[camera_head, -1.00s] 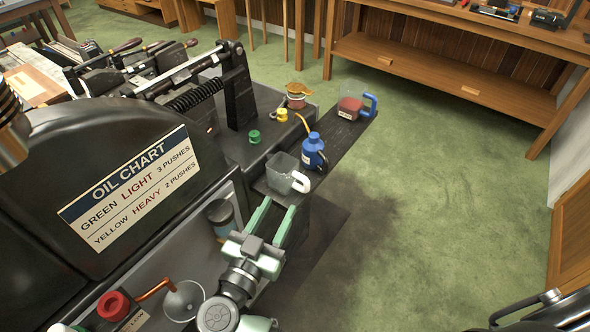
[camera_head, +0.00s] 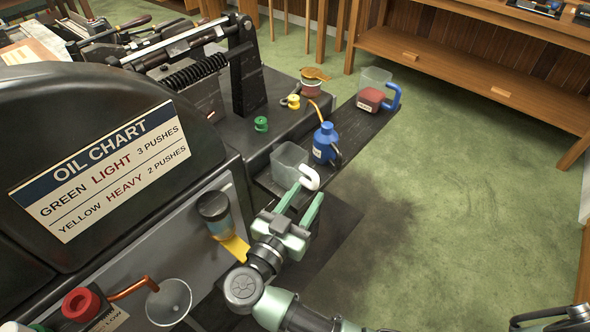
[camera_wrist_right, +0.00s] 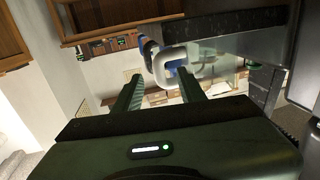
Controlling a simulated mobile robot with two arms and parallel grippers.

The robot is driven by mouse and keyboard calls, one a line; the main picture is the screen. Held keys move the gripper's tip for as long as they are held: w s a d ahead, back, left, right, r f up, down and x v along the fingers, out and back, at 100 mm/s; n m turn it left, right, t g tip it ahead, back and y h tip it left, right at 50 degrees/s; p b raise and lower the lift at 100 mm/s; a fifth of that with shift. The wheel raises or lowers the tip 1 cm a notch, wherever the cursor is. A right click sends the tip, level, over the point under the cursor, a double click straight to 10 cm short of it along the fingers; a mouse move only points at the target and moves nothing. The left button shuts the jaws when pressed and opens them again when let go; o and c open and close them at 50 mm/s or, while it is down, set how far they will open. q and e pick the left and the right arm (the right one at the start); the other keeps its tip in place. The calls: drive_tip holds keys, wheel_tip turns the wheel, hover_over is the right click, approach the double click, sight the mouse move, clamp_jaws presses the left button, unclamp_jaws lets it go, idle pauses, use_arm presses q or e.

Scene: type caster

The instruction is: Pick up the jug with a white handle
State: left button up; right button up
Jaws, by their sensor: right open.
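The clear jug with a white handle (camera_head: 289,163) stands upright on the dark ledge (camera_head: 265,184) beside the machine. Its white handle faces my right gripper (camera_head: 309,191). The gripper is open, with its two green fingers pointing at the handle, one on each side of its near end. In the right wrist view the white handle (camera_wrist_right: 167,66) shows just beyond and between the open fingertips (camera_wrist_right: 159,78). Nothing is held. I cannot tell whether a finger touches the handle.
A blue oil can (camera_head: 325,143) stands close behind the jug. A clear jug with a blue handle and red contents (camera_head: 373,92) stands farther along the ledge. The machine (camera_head: 90,110) blocks the left side. Green floor (camera_head: 450,200) to the right is open.

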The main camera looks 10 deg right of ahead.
sight(313, 185)
drive_tip(key=x, duration=0.3)
drive_tip(key=shift+w+d, duration=0.2)
drive_tip(key=shift+d, duration=0.1)
clamp_jaws()
